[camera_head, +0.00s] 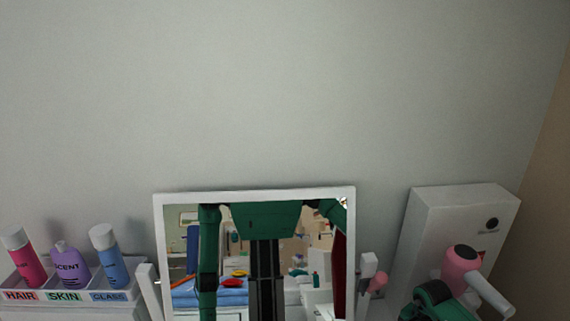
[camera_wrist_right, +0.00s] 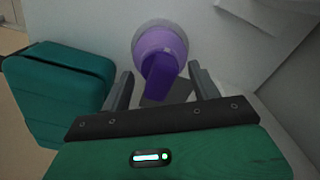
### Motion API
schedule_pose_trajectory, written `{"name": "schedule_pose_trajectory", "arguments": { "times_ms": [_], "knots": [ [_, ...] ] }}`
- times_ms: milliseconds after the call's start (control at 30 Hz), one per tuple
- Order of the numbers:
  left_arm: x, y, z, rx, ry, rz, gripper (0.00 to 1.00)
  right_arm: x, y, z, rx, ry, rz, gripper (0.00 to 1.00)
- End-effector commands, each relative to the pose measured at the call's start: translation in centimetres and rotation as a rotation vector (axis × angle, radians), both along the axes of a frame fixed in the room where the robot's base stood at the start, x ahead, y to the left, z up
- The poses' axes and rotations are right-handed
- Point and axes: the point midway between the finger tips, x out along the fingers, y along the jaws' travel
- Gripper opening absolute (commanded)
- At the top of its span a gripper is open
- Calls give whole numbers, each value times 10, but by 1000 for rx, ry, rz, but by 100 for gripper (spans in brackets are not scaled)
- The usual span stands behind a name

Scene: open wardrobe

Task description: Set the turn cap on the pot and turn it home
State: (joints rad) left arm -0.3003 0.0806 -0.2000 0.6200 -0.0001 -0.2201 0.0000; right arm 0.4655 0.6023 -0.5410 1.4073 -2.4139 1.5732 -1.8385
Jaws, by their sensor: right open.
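In the right wrist view, a round lilac-rimmed purple piece (camera_wrist_right: 160,40) is ahead of my right gripper (camera_wrist_right: 161,76). A darker purple part (camera_wrist_right: 160,72) sticks out from it toward me, in line with the gap between the fingers. This may be the turn cap on or over the pot; I cannot tell where one ends and the other begins. The right fingers are apart, one on each side of the darker part, with no clear contact. No pot or cap can be made out in the head view. My left gripper is not in view.
A framed mirror (camera_head: 158,230) stands at the middle. A caddy (camera_head: 125,295) with pink, purple and blue bottles is at the left. The wall above is bare.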

Motion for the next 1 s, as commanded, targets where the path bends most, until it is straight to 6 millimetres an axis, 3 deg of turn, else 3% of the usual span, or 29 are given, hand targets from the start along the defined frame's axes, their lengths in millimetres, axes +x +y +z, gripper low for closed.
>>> {"name": "schedule_pose_trajectory", "arguments": {
  "times_ms": [67,200,300,467,1000],
  "knots": [
    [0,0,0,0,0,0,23,0,0,0,0,0,0,58],
    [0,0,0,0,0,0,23,0,0,0,0,0,0,31],
    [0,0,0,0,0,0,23,0,0,0,0,0,0,16],
    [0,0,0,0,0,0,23,0,0,0,0,0,-58,16],
    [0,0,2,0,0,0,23,0,0,0,0,1,-645,16]
  ]
}}
